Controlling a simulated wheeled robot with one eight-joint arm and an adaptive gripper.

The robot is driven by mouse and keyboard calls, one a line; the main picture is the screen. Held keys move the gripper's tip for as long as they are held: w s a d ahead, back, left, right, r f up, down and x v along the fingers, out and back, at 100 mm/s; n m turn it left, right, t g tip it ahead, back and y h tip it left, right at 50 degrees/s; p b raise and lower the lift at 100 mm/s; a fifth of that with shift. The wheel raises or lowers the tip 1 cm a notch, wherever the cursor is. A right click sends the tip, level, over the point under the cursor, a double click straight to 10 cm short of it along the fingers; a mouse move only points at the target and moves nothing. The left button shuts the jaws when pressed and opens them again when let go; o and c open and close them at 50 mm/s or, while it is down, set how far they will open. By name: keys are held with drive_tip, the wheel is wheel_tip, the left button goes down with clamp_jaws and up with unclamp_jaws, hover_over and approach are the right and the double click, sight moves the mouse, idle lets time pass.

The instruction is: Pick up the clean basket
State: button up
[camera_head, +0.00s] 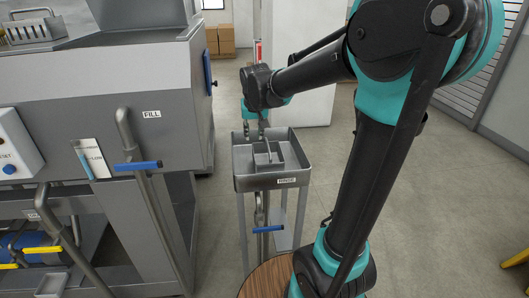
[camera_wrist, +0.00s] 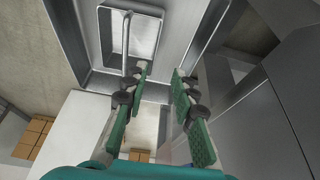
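A small grey metal basket (camera_head: 270,160) with an upright handle sits inside the labelled grey basin on a stand in the head view. In the wrist view the basket (camera_wrist: 153,34) is at the top, with its thin handle (camera_wrist: 126,42) reaching towards the left finger. My gripper (camera_head: 254,131) is over the far left side of the basin. In the wrist view my gripper (camera_wrist: 161,76) is open, its two green-padded fingers apart with nothing between them. I cannot tell whether the left finger touches the handle.
The basin (camera_head: 270,183) has raised walls and a blue-handled valve (camera_head: 268,229) below. A large grey machine (camera_head: 130,75) with pipes stands close on the left. Another basket (camera_head: 32,30) rests on it at the upper left. Cardboard boxes (camera_head: 220,40) stand behind.

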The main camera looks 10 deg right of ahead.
drive_tip(key=x, duration=1)
drive_tip(key=w+x, duration=0.1)
drive_tip(key=x, duration=0.5)
drive_tip(key=shift+w+d+r, duration=0.1)
drive_tip(key=shift+d+r, duration=0.15)
drive_tip(key=shift+w+f, duration=0.25)
drive_tip(key=shift+f, duration=0.45)
drive_tip(key=shift+c, duration=0.5)
clamp_jaws()
